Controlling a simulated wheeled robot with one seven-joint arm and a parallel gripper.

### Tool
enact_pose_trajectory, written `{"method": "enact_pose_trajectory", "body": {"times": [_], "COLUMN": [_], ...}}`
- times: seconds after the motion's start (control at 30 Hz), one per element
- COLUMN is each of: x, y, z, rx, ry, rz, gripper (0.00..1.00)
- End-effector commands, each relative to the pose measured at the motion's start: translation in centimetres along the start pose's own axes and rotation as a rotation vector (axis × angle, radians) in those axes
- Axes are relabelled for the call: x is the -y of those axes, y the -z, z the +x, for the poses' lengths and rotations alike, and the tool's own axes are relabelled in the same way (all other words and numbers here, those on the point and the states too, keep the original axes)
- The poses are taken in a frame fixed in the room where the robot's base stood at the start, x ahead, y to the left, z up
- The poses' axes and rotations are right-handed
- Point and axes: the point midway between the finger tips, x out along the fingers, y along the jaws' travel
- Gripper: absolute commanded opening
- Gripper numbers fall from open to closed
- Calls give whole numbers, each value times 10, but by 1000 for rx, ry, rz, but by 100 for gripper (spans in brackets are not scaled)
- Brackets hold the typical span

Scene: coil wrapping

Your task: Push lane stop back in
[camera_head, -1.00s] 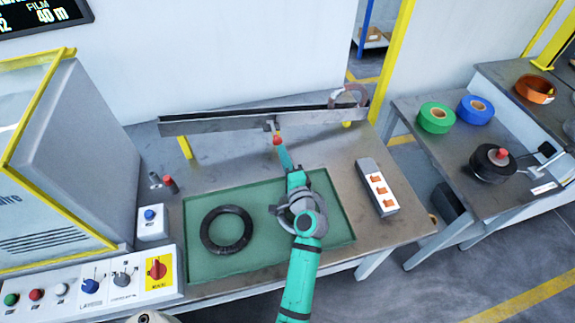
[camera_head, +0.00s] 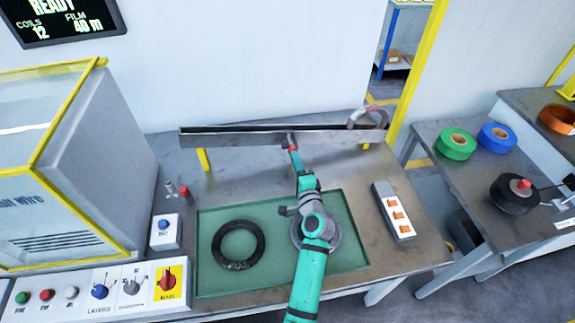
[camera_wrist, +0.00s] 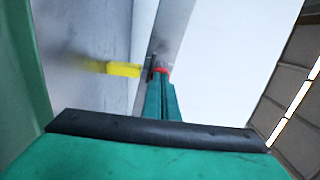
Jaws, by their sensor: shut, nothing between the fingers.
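The lane stop shows as a red knob (camera_head: 293,150) at the front face of the long grey lane rail (camera_head: 235,139), just below a small dark bracket. In the wrist view the red knob (camera_wrist: 162,70) shows right at the tips of my fingers, beside the rail (camera_wrist: 172,30). My gripper (camera_head: 297,166) is shut and empty, reaching up to the knob from the front. Its tip appears to touch the knob. The fingers partly hide the knob, and the stop's inner end is out of sight.
A black coil (camera_head: 238,246) lies on the green mat (camera_head: 350,258) under my arm's left side. Bare table lies between mat and rail.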

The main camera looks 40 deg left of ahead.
Motion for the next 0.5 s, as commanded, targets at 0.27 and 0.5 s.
{"method": "enact_pose_trajectory", "body": {"times": [0.27, 0.5], "x": [0, 1], "y": [10, 11], "z": [3, 2], "rx": [-14, -17], "ry": [1, 2], "rz": [-1, -2], "gripper": [0, 0]}}
